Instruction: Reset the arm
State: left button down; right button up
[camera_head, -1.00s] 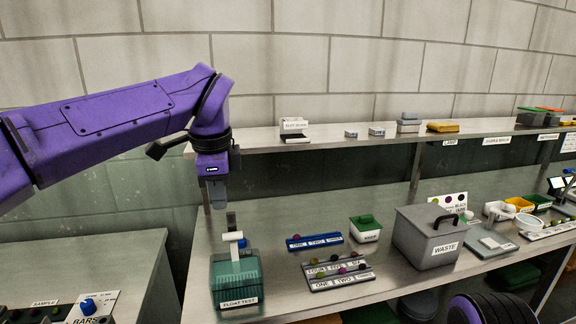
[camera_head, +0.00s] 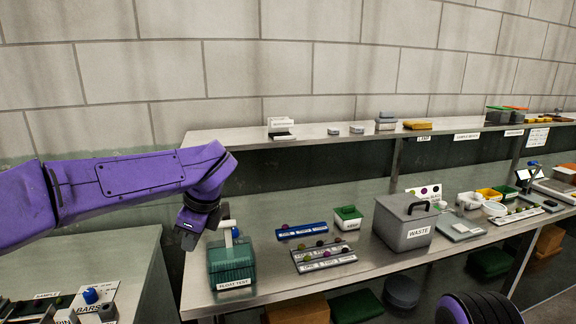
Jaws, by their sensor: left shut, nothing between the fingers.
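My left arm comes in from the left and bends down at the wrist. Its left gripper (camera_head: 188,238) is shut and empty, just left of the green float test tank (camera_head: 231,262) and above the gap between the benches. The tank has a white upright piece (camera_head: 228,234) with a dark top. The fingers are foreshortened and hard to make out. A purple and black part of my right arm shows at the bottom right; the right gripper is out of view.
The main bench holds a blue strip (camera_head: 301,230), a labelled rack (camera_head: 325,258) with coloured balls, a green-lidded box (camera_head: 348,218) and a grey waste bin (camera_head: 402,226). A raised shelf (camera_head: 350,139) runs behind. A side bench (camera_head: 100,250) stands at left.

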pick_arm(q)
jog(key=s+a+f+m+t+y, duration=0.1)
jog(key=s+a+f+m+y, duration=0.15)
jog(key=f+m, duration=0.7)
jog(key=s+a+f+m+t+y, duration=0.1)
jog(key=s+a+f+m+t, duration=0.2)
jog(key=f+m, duration=0.65)
jog(key=s+a+f+m+y, duration=0.25)
jog(key=a+f+m, duration=0.35)
jog(key=f, duration=0.6)
jog(key=s+d+f+m+g+h, duration=0.1)
jog(key=s+f+m+h, duration=0.2)
jog(key=s+f+m, duration=0.3)
jog(key=s+f+m+g+h, duration=0.1)
jog(key=s+f+m+h, duration=0.2)
jog(key=s+f+m, duration=0.4)
jog(key=s+m, duration=0.8)
jog(key=s, duration=0.7)
jog(key=shift+d+m+g+h, duration=0.3)
jog(key=shift+d+h, duration=0.05)
jog(key=shift+h, duration=0.05)
